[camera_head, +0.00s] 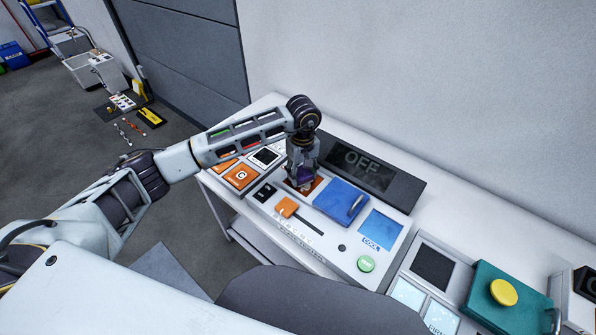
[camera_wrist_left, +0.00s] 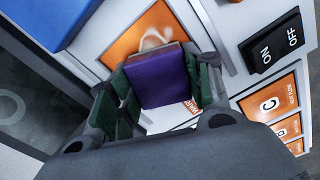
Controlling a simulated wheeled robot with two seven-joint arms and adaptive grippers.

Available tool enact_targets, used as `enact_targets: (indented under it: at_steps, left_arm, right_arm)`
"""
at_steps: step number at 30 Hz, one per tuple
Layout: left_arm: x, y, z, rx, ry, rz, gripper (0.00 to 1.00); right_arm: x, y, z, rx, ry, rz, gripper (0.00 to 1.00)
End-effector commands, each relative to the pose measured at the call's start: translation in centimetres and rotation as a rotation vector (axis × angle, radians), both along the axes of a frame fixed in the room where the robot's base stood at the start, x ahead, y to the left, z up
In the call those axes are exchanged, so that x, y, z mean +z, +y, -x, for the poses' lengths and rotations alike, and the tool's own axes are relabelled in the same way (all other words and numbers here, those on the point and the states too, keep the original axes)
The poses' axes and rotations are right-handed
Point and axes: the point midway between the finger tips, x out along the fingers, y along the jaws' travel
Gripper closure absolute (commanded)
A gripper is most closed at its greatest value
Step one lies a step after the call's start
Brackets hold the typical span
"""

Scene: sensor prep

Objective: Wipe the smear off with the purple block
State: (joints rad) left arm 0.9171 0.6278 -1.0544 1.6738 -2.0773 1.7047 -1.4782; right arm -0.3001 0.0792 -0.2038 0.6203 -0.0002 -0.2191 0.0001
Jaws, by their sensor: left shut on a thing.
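My left gripper (camera_head: 301,176) is shut on the purple block (camera_wrist_left: 157,80), which sits between its green-padded fingers in the left wrist view (camera_wrist_left: 158,92). The gripper points down over an orange panel (camera_head: 317,186) on the console. In the left wrist view a pale, curved smear (camera_wrist_left: 156,38) shows on that orange panel (camera_wrist_left: 122,48), just beyond the block's edge. The block and gripper hide part of the panel. I cannot tell whether the block touches it. My right gripper is not in view.
A blue cover with a handle (camera_head: 340,202) stands right of the gripper, with a dark OFF display (camera_head: 361,168) behind. An orange slider (camera_head: 287,207) and black ON/OFF switch (camera_wrist_left: 273,48) are close by. A green button (camera_head: 365,264) and teal cover (camera_head: 497,299) are farther right.

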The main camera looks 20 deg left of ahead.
Motion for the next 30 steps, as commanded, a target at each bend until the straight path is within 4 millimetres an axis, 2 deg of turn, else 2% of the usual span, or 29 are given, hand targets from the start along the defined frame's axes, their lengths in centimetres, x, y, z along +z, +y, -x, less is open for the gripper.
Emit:
enact_targets:
  at_steps: [5, 18, 30]
  left_arm:
    - [0.1, -0.7, 0.2, 0.000, -0.001, 0.001, 0.69]
    - [0.1, -0.9, 0.3, -0.001, -0.001, 0.001, 0.69]
    - [-0.1, -2.7, 1.1, -0.001, -0.001, 0.001, 0.69]
  right_arm:
    - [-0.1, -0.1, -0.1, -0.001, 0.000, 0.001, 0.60]
    - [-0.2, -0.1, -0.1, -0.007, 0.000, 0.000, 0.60]
    - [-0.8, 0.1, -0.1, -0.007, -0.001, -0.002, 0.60]
